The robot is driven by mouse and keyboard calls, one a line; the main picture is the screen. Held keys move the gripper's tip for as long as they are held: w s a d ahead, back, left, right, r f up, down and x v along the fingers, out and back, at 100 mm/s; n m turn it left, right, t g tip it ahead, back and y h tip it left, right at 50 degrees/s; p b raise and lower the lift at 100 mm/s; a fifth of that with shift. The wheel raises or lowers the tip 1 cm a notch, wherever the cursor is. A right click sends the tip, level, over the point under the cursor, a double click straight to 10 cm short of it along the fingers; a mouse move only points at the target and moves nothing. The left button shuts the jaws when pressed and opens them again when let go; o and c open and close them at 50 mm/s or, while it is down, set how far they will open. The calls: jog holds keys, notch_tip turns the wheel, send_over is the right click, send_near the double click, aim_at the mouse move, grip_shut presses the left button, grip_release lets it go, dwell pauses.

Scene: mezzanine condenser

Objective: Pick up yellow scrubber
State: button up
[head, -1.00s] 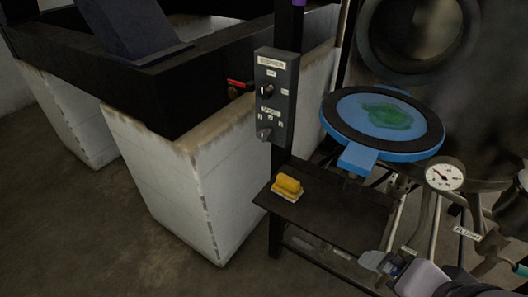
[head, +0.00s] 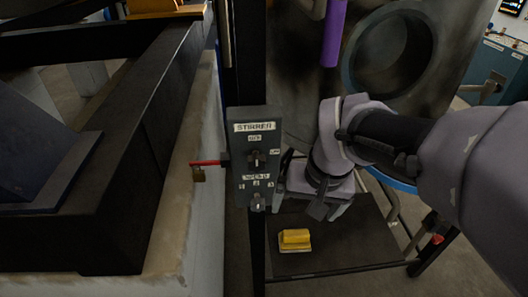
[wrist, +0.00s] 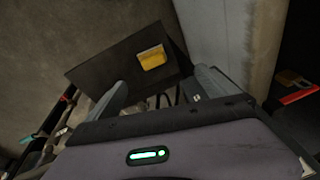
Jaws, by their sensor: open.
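The yellow scrubber (head: 295,238) lies on a dark shelf (head: 345,240), near its front left part in the head view. It has a yellow top and a pale base. In the wrist view the scrubber (wrist: 152,57) sits on the dark shelf (wrist: 110,68), beyond and between my gripper's fingers. My gripper (wrist: 160,92) is open and empty. In the head view my gripper (head: 318,208) hangs above the shelf, behind and slightly right of the scrubber, apart from it. Its fingertips are partly hidden there.
A grey stirrer control box (head: 255,160) on a black post stands just left of my gripper. A red-handled valve (head: 205,163) sticks out beside it. A pale wall (head: 205,120) with a black beam lies left. A large round metal vessel (head: 390,50) stands behind my arm.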

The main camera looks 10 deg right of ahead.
jog(key=w+d+f+n+g+h+p, duration=0.1)
jog(key=w+d+f+n+g+p, duration=0.15)
jog(key=w+f, duration=0.45)
jog(key=b, duration=0.4)
send_over(296, 232)
jog(key=shift+m, duration=0.35)
notch_tip(296, 232, down, 10)
jog(key=shift+r, duration=0.2)
notch_tip(296, 232, down, 7)
jog(key=b, duration=0.2)
jog(key=shift+r+b, duration=0.1)
jog(key=shift+b, duration=0.3)
jog(key=shift+s+r, duration=0.1)
jog(key=shift+c, duration=0.2)
jog(key=c, duration=1.5)
